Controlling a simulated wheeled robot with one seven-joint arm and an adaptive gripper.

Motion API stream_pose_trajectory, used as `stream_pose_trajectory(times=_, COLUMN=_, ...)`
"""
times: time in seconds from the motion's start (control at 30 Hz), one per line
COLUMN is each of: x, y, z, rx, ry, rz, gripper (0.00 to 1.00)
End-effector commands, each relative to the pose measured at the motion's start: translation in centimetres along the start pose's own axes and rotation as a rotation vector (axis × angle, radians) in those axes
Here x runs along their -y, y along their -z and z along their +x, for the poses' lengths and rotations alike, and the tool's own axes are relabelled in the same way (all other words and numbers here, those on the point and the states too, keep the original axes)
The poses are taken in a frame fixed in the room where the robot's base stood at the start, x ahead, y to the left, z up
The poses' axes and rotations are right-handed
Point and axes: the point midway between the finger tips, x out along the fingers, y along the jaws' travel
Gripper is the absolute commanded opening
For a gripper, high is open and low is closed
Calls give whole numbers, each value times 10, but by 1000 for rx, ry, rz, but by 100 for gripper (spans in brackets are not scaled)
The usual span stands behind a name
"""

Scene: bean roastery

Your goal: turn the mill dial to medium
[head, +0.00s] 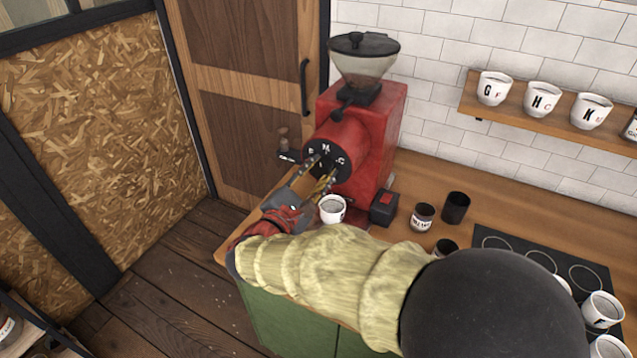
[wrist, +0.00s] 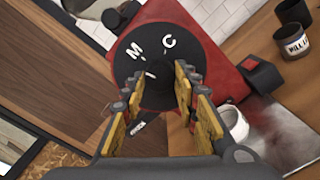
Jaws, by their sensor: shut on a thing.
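The red mill (head: 365,130) stands on the counter with a hopper on top. Its round black dial (head: 326,150) faces me and carries white letters; M and C read clearly on the dial face (wrist: 143,28) in the wrist view. A small white mark (wrist: 150,74) shows near the middle of the dial, but I cannot tell which letter it points to. My gripper (head: 322,169) is at the dial, its two yellow-padded fingers (wrist: 158,84) on either side of the dial's middle. It is shut on the dial; the contact itself is partly hidden by the fingers.
A white cup (head: 332,209) stands below the dial, close to my gripper. Dark cups (head: 456,207) and a labelled tin (head: 423,217) stand to the right. A shelf (head: 550,121) with lettered white cups is on the tiled wall. A wooden door (head: 243,90) is behind the mill.

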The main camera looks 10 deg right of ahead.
Motion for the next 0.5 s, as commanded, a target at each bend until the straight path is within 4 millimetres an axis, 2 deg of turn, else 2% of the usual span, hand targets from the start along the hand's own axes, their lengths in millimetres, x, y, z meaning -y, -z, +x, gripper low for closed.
stream_pose_trajectory(times=0.2, x=3, y=3, z=0, rx=0, ry=2, rz=142, gripper=5)
stream_pose_trajectory(times=0.5, x=2, y=1, z=0, rx=0, ry=3, rz=243, gripper=5)
